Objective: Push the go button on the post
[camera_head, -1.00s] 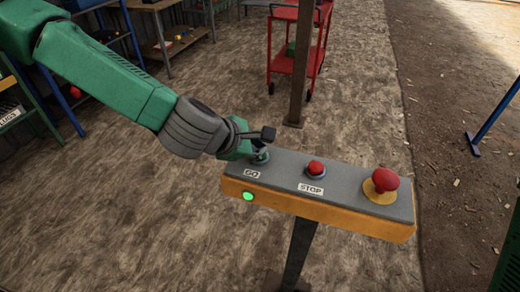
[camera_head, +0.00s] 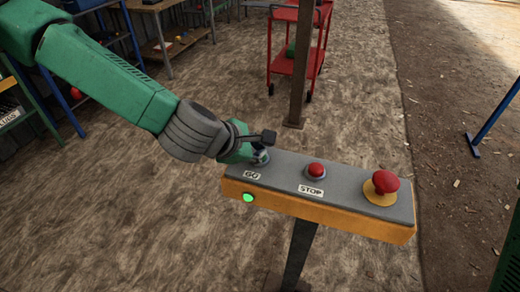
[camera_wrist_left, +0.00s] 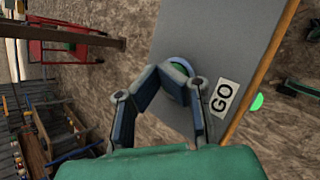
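The control box (camera_head: 340,190) on the post has a grey top and orange sides. A green lamp (camera_head: 248,197) glows on the box's front. My right gripper is not in view.
A red stop button (camera_head: 315,170) with its "STOP" label and a larger red mushroom button (camera_head: 385,182) on a yellow base sit further right on the box. A brown column (camera_head: 301,75) and a red cart (camera_head: 283,60) stand behind. The ground around the post is clear.

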